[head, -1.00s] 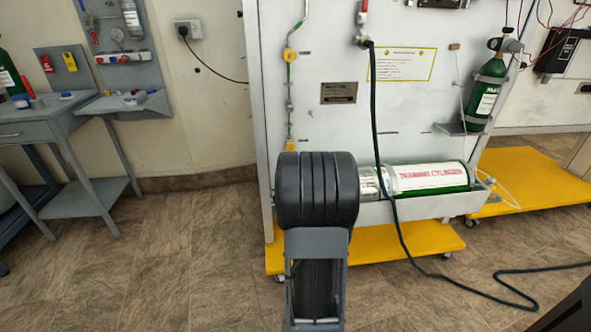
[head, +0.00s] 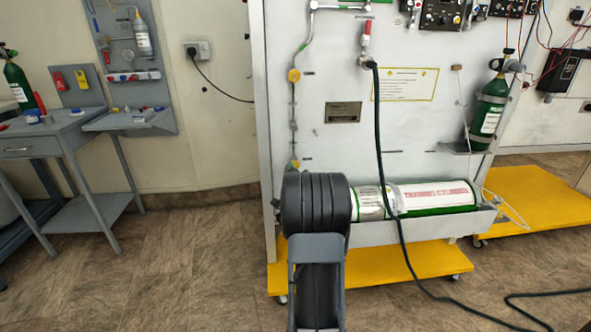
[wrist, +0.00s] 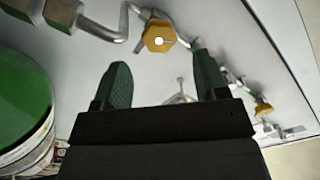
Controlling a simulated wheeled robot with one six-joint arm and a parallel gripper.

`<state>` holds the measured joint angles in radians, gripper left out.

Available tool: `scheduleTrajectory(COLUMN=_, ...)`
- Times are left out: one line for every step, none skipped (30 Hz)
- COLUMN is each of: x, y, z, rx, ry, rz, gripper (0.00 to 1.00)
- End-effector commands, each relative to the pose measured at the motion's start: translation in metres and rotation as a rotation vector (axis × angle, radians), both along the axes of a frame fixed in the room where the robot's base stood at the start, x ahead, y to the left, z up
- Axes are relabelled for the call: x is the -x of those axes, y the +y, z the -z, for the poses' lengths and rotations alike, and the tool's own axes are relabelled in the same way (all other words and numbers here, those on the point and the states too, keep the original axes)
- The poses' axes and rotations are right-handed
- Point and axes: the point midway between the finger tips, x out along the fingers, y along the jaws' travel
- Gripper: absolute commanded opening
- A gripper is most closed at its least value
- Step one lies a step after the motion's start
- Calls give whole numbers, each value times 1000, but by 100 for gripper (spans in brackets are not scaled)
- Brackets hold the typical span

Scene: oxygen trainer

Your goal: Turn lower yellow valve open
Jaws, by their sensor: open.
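The lower yellow valve (head: 294,165) shows on the thin pipe just above my arm in the head view. In the wrist view, the nearer yellow valve (wrist: 158,36), which appears to be this one, is a hexagonal knob with a pale centre. My gripper (wrist: 161,78) is open and empty, its two dark green fingers apart. The valve lies beyond the fingertips, between their lines, with no contact visible. The upper yellow valve (head: 294,76) sits higher on the same pipe and seems to be the farther yellow knob (wrist: 263,107). My arm hides the gripper in the head view.
The white and green training cylinder (head: 437,196) lies in a trough right of my arm. Its green end (wrist: 22,98) fills the wrist view's left. A dark hose (head: 380,140) hangs down the white panel (head: 410,125). A grey side table (head: 55,135) stands left.

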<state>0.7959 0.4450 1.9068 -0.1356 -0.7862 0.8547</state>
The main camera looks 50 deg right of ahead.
Motion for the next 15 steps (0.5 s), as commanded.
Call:
scheduleTrajectory(x=-7, y=-6, z=2, rx=0, ry=-1, rz=-1, gripper=67)
scheduleTrajectory(x=-11, y=-9, z=2, rx=0, ry=-1, rz=-1, gripper=67)
scheduleTrajectory(x=-16, y=-13, z=2, rx=0, ry=0, rz=0, gripper=67)
scheduleTrajectory(x=-19, y=-16, z=2, rx=1, ry=1, rz=0, gripper=67)
scheduleTrajectory(x=-22, y=-18, z=2, rx=1, ry=1, rz=0, gripper=67)
scheduleTrajectory(x=-26, y=-21, z=2, rx=1, ry=1, rz=0, gripper=67)
scheduleTrajectory(x=-28, y=-24, z=1, rx=1, ry=1, rz=0, gripper=67)
scheduleTrajectory(x=-30, y=-26, z=2, rx=0, ry=1, rz=-1, gripper=67)
scheduleTrajectory(x=-33, y=-28, z=1, rx=1, ry=1, rz=0, gripper=67)
scheduleTrajectory(x=-35, y=-29, z=1, rx=1, ry=1, rz=0, gripper=67)
scheduleTrajectory(x=-36, y=-30, z=1, rx=1, ry=1, rz=0, gripper=67)
scheduleTrajectory(x=-38, y=-32, z=1, rx=0, ry=1, rz=-1, gripper=67)
scheduleTrajectory(x=-39, y=-33, z=1, rx=0, ry=2, rz=0, gripper=67)
scheduleTrajectory(x=-40, y=-34, z=1, rx=0, ry=2, rz=0, gripper=67)
scheduleTrajectory(x=-41, y=-34, z=0, rx=1, ry=1, rz=0, gripper=67)
